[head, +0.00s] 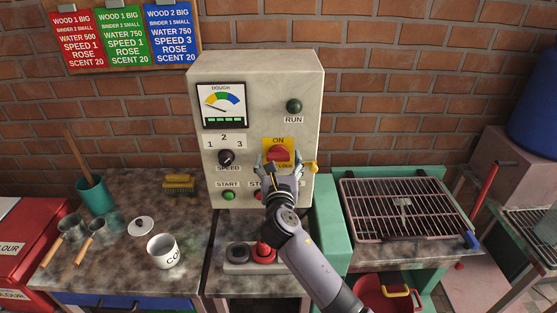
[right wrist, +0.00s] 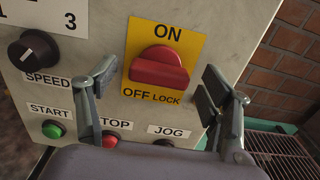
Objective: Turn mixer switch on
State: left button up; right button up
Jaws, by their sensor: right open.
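The mixer switch (head: 277,152) is a red rotary knob on a yellow plate, on the front of a pale control box (head: 250,75). The plate reads ON above and OFF LOCK below. In the right wrist view the red knob (right wrist: 158,68) lies nearly level, slightly tilted. My right gripper (head: 279,162) is in front of the switch. Its open fingers (right wrist: 157,82) stand to the left and right of the knob in the right wrist view, with visible gaps; I cannot tell how far they are from the panel. My left gripper is not in view.
The box also carries a SPEED dial (head: 226,158), a green START button (head: 229,196), a RUN lamp (head: 294,106) and a DOUGH gauge (head: 222,105). A red STOP button (right wrist: 109,141) lies below the switch. A wire rack (head: 400,210) stands at right, a white cup (head: 163,252) at left.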

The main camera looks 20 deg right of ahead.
jog(key=c, duration=1.2)
jog(key=shift+o, duration=0.2)
jog(key=shift+m, duration=0.4)
jog(key=m, duration=0.2)
jog(key=shift+d+m, duration=0.1)
jog(key=shift+m, duration=0.3)
jog(key=m+b, duration=0.1)
jog(key=m, duration=0.3)
jog(key=shift+f+m, duration=0.15)
jog(key=shift+m, duration=0.15)
jog(key=m+b, duration=0.2)
jog(key=m, duration=0.3)
jog(key=shift+d+f, duration=0.1)
jog(key=shift+d, duration=0.05)
jog(key=m+b, duration=0.1)
jog(key=m, duration=0.3)
jog(key=shift+m, duration=0.3)
jog(key=shift+b, duration=0.3)
